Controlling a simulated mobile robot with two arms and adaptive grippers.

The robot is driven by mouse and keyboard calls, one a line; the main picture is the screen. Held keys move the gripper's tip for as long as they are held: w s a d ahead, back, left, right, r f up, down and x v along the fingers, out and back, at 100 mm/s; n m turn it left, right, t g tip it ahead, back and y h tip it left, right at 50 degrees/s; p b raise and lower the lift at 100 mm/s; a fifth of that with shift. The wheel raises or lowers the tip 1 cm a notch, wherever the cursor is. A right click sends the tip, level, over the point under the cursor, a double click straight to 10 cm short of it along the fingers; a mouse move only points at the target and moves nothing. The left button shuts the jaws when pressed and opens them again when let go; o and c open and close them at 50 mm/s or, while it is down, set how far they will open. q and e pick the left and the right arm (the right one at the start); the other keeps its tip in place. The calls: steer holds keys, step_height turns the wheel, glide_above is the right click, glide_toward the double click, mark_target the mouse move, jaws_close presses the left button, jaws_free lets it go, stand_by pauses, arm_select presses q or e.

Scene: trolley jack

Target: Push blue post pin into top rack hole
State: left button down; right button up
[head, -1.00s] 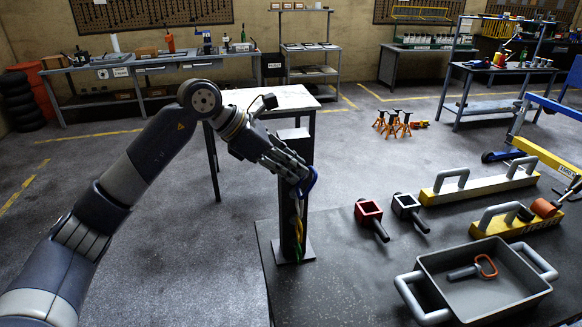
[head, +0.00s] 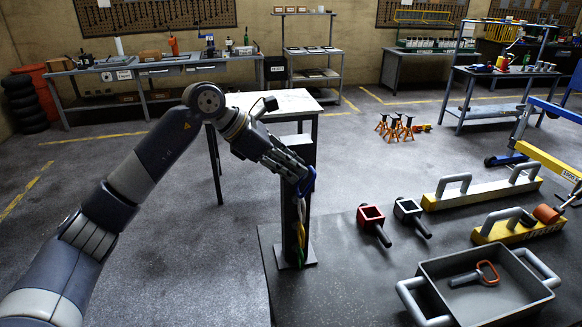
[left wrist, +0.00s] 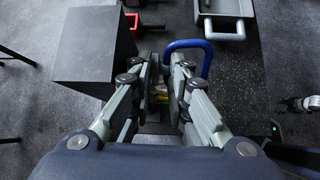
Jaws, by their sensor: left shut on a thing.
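A dark upright post (head: 294,215) stands on a flat base at the left edge of the dark bench top. The blue pin's looped handle (head: 309,182) shows at its upper right side, and also in the left wrist view (left wrist: 187,43). My left gripper (head: 298,176) is shut on the blue pin, at the post's upper part. In the left wrist view, the fingers (left wrist: 163,80) come close together beside the blue loop. The pin's shaft and the rack hole are hidden by the fingers.

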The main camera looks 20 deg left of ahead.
arm_select(q)
steer(key=shift+w+a+r, duration=0.25)
steer(key=shift+w+a, duration=0.05)
steer(key=shift+w, duration=0.15)
